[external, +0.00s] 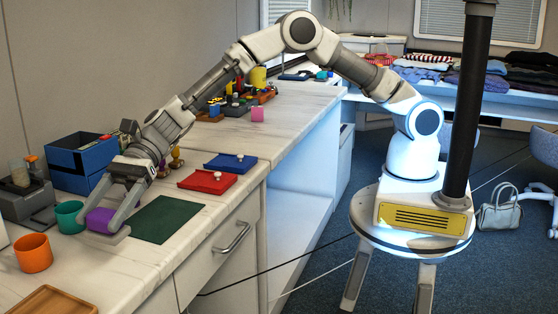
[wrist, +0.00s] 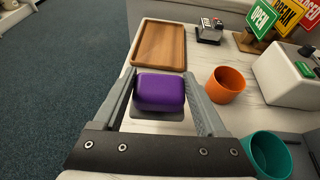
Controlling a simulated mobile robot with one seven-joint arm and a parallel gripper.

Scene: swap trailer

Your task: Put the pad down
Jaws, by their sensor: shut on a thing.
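My gripper (external: 103,221) is low over the near end of the white counter, left of the dark green mat. It is shut on the purple pad (external: 97,218), a rounded block. In the wrist view the pad (wrist: 161,90) sits between my two fingers, with a grey flat part showing below it. I cannot tell whether the pad touches the counter.
A teal cup (external: 68,216) stands close behind the pad, and an orange cup (external: 33,253) is to its left. A wooden tray (wrist: 135,45) lies beyond. The green mat (external: 160,221) is bare. Red (external: 208,182) and blue (external: 232,163) trays lie farther along.

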